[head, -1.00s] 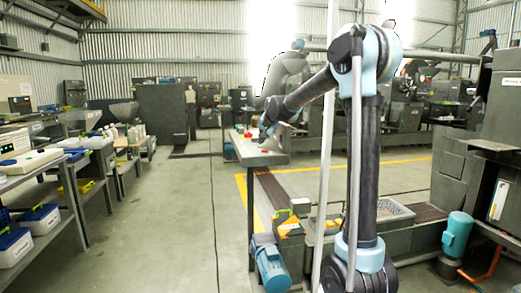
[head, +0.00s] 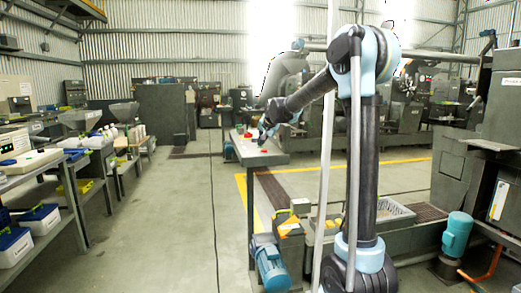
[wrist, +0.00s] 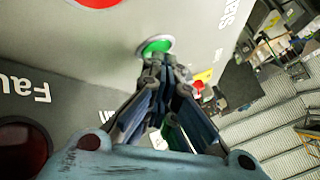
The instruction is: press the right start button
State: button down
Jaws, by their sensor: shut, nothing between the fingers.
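A green round button (wrist: 156,46) with a pale ring sits on a light grey panel in the wrist view. My gripper (wrist: 165,62) is shut and empty, with its fingertips at the button's near edge, covering part of it. I cannot tell whether they touch it. Another green patch (wrist: 174,136) shows partly hidden behind the fingers. In the head view my gripper (head: 263,137) points down over the grey bench-like stand (head: 262,159); the green button is not clear there.
A red button (wrist: 95,2) is cut off at the wrist view's top, and a smaller red one (wrist: 199,85) lies right of the fingers. A dark red lamp (wrist: 22,148) is at lower left. A blue motor (head: 270,264) stands below the stand. The aisle to the left is clear.

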jog(key=shift+r, duration=0.85)
jog(key=shift+r, duration=0.1)
notch_tip(320, 180, up, 5)
jog(key=shift+f, duration=0.1)
dwell(0.6)
dwell(0.5)
